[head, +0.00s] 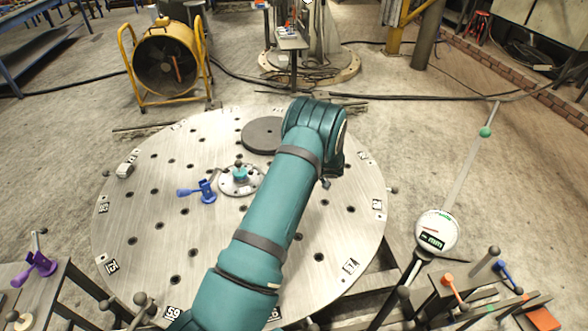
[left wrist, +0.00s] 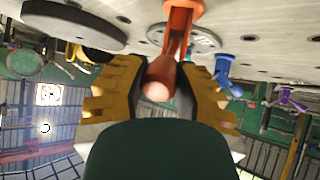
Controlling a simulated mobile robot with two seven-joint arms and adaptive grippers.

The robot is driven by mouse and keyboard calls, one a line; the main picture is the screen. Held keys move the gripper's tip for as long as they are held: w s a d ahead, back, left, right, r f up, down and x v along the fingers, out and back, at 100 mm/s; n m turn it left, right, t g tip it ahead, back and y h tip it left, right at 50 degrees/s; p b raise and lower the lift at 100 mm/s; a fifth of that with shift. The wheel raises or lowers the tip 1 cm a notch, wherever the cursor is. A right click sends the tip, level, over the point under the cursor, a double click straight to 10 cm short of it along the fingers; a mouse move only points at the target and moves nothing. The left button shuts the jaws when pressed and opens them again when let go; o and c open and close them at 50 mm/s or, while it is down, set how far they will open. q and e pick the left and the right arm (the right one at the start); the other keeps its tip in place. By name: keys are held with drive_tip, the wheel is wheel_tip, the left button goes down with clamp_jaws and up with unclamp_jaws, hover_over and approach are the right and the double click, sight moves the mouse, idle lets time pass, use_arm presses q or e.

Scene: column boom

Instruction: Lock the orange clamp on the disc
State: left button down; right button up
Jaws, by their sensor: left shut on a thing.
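My left gripper (left wrist: 160,85) shows in the left wrist view with its yellow fingers closed around the handle of the orange clamp (left wrist: 180,22). The handle's rounded end points towards the camera, and the clamp's base runs out of the top of the picture. A small silver round plate (left wrist: 198,38) lies behind the clamp. In the head view this plate (head: 228,186) sits on the large round steel disc (head: 140,230), and my left arm hides the gripper and the orange clamp. Whether the clamp is locked cannot be told. My right gripper is not in view.
A blue clamp (head: 205,190) stands beside the small plate. A dark round block (head: 262,134) lies behind it on the disc. A purple clamp (head: 38,265) is at lower left. A dial gauge (head: 436,232) and another orange-handled clamp (head: 452,290) are at right.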

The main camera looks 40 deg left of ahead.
use_arm(q)
drive_tip(key=a+r+h+p, duration=0.1)
drive_tip(key=p, duration=0.1)
drive_tip(key=s+a+r+t+h+p, duration=0.1)
drive_tip(key=h+p, duration=0.1)
drive_tip(key=p, duration=0.1)
drive_tip(key=shift+a, duration=0.1)
drive_tip(key=shift+a+r+p, duration=0.1)
drive_tip(key=shift+a+p, duration=0.25)
drive_tip(key=shift+p, duration=0.55)
drive_tip(key=c, duration=0.6)
unclamp_jaws()
drive_tip(key=shift+s, duration=0.1)
drive_tip(key=shift+c, duration=0.2)
drive_tip(key=v, duration=1.2)
drive_tip(key=shift+a, duration=0.2)
drive_tip(key=shift+s+r, duration=0.1)
